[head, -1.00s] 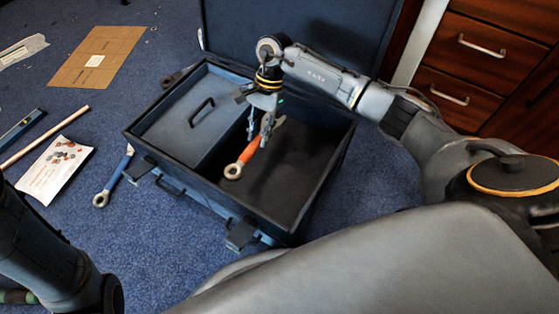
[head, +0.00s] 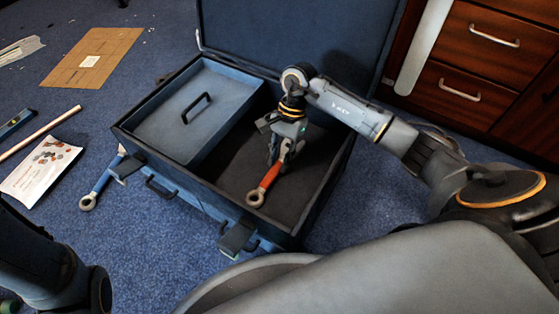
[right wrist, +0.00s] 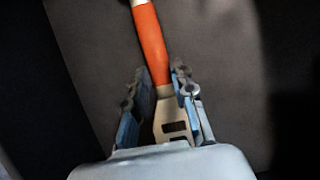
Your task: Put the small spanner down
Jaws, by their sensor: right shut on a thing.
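The small spanner (head: 270,177) has an orange handle and metal ends. It is inside the open blue case (head: 190,192), in the dark open compartment on the right. My right gripper (head: 280,154) is shut on its far metal end, and the ring end points toward the front wall. In the right wrist view the orange handle (right wrist: 151,45) runs up and away from between the blue-padded fingers (right wrist: 160,98). I cannot tell whether the spanner touches the compartment floor. My left gripper is out of view.
A lidded tray (head: 195,112) with a handle fills the case's left side. A blue-handled spanner (head: 101,182) lies on the carpet beside the case. A leaflet (head: 42,170), a rod (head: 40,134) and cardboard (head: 92,58) lie further left. Wooden drawers (head: 480,60) stand at the right.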

